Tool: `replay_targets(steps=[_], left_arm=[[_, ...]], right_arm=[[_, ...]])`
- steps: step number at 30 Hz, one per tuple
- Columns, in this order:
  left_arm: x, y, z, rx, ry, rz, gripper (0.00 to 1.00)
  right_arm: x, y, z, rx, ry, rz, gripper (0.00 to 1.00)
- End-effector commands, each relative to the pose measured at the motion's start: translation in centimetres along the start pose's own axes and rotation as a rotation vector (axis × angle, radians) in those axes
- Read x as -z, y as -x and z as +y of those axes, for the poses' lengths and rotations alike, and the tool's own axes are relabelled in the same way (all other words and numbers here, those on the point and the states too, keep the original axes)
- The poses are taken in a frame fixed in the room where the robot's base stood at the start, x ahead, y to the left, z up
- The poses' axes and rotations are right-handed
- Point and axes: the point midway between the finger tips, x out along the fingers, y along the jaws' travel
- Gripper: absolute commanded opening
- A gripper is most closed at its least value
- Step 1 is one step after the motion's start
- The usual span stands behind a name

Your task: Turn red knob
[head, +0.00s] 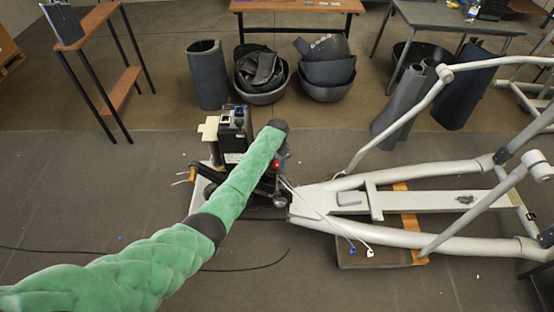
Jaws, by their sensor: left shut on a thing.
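The red knob (277,162) shows as a small red spot beside the far part of my green-sleeved left arm, low on the dark machine unit (234,125). My left gripper (279,174) is at the knob and shut on it. The fingers are small and mostly hidden by my forearm, so their exact hold is hard to see. My right gripper is out of the picture.
The white elliptical frame (400,238) extends right from the machine unit, with loose cables (335,225) near it. Dark bins (261,78) and rolled covers (207,75) stand behind. A wooden table (297,6) is at the back. The front floor is mostly clear.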

Motion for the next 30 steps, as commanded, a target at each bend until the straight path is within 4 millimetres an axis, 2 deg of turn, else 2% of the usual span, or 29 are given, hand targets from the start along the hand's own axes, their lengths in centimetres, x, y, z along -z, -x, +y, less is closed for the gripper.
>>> replay_targets(steps=[12, 25, 30], left_arm=[[0.1, 0.3, 0.1, -0.001, 0.395, 0.002, 0.15], [0.1, 0.2, 0.0, -0.002, 0.804, 0.001, 0.15], [0.1, 0.2, 0.0, -0.002, 0.959, 0.002, 0.15]], right_arm=[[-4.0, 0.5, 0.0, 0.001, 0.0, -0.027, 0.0], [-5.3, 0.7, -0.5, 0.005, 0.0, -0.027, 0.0], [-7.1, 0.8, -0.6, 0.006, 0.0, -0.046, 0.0]])
